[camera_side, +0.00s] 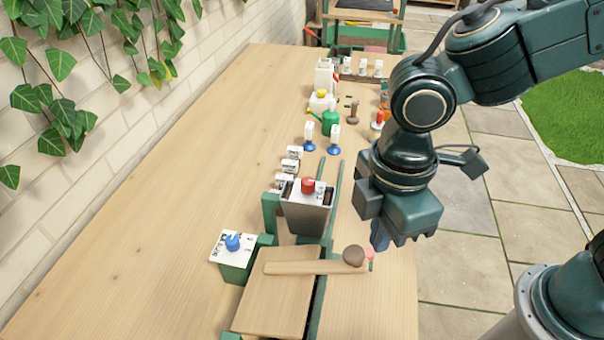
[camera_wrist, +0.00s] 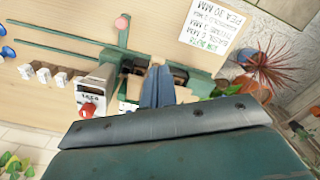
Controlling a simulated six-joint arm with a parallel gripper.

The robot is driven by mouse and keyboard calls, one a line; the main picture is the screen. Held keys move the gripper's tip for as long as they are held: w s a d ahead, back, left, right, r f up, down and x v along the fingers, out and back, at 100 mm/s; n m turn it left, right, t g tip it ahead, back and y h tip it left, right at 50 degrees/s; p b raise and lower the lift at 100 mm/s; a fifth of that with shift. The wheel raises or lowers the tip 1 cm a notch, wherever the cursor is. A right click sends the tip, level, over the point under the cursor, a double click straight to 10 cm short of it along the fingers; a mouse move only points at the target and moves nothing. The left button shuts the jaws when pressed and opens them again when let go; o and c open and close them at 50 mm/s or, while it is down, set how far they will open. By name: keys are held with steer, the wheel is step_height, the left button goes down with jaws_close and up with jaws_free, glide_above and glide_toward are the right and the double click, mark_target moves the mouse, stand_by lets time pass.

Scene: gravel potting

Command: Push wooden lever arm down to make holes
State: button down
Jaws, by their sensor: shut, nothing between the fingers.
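The wooden lever arm (camera_side: 305,268) lies across the top of a wooden block (camera_side: 275,305) in the side view. It looks close to level and has a round brown knob (camera_side: 353,256) at its right end. My gripper (camera_side: 380,236) is shut and empty, fingers pointing down, just right of and behind the knob in the picture. I cannot tell whether it touches the lever. In the wrist view my shut fingers (camera_wrist: 157,85) reach over the green frame (camera_wrist: 138,50) and hide part of it. Most of the lever cannot be made out there.
A metal hopper with a red knob (camera_side: 308,186) stands behind the lever; a green box with a blue knob (camera_side: 232,242) is to its left. A pink button (camera_side: 370,253) is beside the brown knob. A printed sheet (camera_wrist: 215,30) lies on the table. The table's left side is clear.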

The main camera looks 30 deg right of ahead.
steer(key=shift+r, duration=1.8)
steer(key=s+d+r+m+t, duration=0.1)
steer(key=d+r+m+t, duration=0.1)
steer(key=d+m, duration=0.3)
steer(key=s+d+r+m+t, duration=0.1)
steer(key=d+m, duration=0.4)
steer(key=d, duration=0.6)
steer(key=s+d+r+m+t, duration=0.2)
steer(key=d+m, duration=0.3)
steer(key=d, duration=0.3)
steer(key=shift+s+r+t, duration=0.3)
steer(key=shift+s+r, duration=0.3)
steer(key=shift+s, duration=0.15)
